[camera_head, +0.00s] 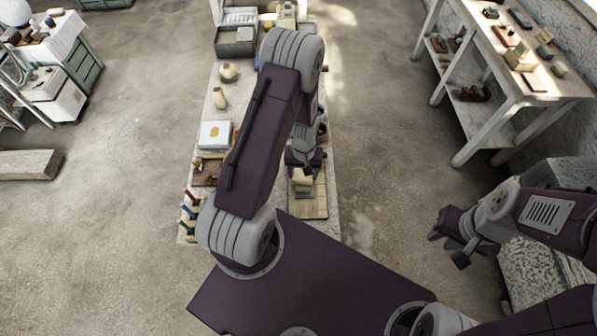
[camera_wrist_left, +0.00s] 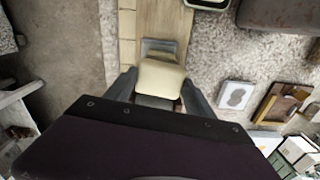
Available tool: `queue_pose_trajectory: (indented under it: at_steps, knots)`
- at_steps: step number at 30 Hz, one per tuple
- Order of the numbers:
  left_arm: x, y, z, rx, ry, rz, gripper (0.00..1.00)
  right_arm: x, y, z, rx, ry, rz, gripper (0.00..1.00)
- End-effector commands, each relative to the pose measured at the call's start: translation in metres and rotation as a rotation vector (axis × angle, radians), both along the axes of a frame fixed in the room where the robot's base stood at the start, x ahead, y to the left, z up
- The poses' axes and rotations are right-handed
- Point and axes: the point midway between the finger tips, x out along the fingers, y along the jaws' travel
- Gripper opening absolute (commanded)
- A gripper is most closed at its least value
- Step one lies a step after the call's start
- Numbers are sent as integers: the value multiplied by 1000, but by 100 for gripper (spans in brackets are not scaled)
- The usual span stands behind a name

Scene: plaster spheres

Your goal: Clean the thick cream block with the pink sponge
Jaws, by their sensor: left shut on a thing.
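My left gripper (camera_head: 304,160) reaches over the narrow table. In the left wrist view its fingers (camera_wrist_left: 158,92) are on both sides of a cream block (camera_wrist_left: 162,77), and it is shut on this block. The block's lower part is hidden by the gripper. The block also shows below the gripper in the head view (camera_head: 302,179), partly covered. I cannot make out the pink sponge in either view. My right gripper (camera_head: 453,238) hangs at the right over the floor, its fingers apart and nothing between them.
A wooden board (camera_head: 310,209) lies under the left gripper. To its left on the table are a white box (camera_head: 215,134), a brown tray (camera_head: 206,173) and several coloured handles (camera_head: 189,212). A workbench (camera_head: 494,38) stands at the right; floor between is clear.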

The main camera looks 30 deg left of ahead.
Motion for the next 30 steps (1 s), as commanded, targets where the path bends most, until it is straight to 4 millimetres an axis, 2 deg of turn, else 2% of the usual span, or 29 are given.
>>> queue_pose_trajectory:
  at_steps: [5, 15, 30]
  knots:
    - [1, -2, 0, 0, 0, 0, 30, 0, 0, 0, 0, 0, 0, 28]
    - [9, -20, -2, 0, 0, 1, 30, 0, 0, -2, 0, 0, 0, 28]
    - [0, 0, 0, 0, 0, 1, 30, 0, 0, 1, 0, 0, 0, 28]
